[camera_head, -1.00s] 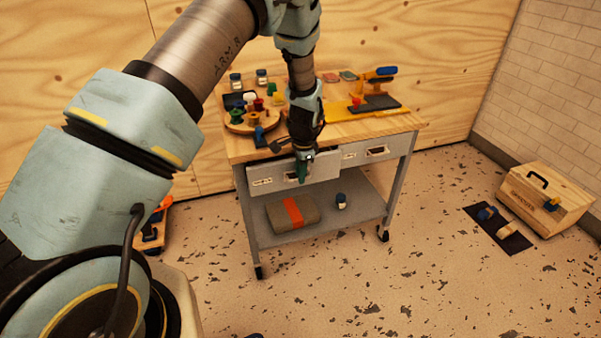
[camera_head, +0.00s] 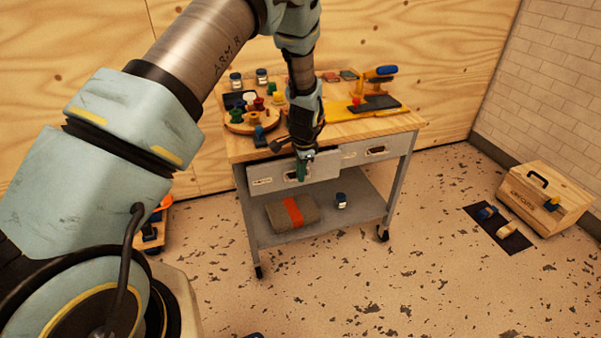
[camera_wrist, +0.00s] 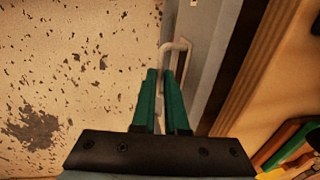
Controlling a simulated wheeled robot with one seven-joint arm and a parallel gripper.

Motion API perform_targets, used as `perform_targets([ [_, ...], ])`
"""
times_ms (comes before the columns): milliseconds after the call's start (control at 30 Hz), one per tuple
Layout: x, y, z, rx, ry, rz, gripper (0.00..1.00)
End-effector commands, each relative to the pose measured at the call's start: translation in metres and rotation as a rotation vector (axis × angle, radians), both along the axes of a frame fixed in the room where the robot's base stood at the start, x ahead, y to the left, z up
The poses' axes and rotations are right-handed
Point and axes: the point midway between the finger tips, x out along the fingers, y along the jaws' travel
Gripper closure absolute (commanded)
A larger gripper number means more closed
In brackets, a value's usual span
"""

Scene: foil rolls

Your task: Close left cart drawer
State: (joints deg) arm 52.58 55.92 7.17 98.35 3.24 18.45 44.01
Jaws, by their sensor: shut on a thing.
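The cart (camera_head: 247,212) is a grey metal frame with a wooden top. Its left drawer (camera_head: 264,184) has a grey front with a label and a handle; the front stands out a little from the right drawer's (camera_head: 355,158). My gripper (camera_head: 303,174) is at the left drawer's front, with the arm coming down over the tabletop. In the wrist view, my green fingers (camera_wrist: 167,80) are closed around the pale bar handle (camera_wrist: 176,46) of the drawer. My gripper partly hides the drawer front in the head view.
The tabletop holds a round wooden tray (camera_head: 240,127) with spools, jars and tools. The lower shelf (camera_head: 350,215) holds a grey bundle with a red band and a small jar. A wooden toolbox (camera_head: 540,205) stands on the floor at right. The floor before the cart is clear.

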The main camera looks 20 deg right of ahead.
Motion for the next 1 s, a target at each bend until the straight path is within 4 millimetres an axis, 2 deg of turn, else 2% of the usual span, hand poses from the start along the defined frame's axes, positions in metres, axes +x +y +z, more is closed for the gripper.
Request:
perform_targets([
  [800, 0.0, 0.0, 0.0, 0.0, -0.001, 0.0, 1.0],
  [867, 0.004, -0.001, 0.0, -0.001, -0.001, 0.001, 1.0],
  [1000, 0.026, -0.004, -0.001, -0.005, -0.003, 0.002, 1.0],
])
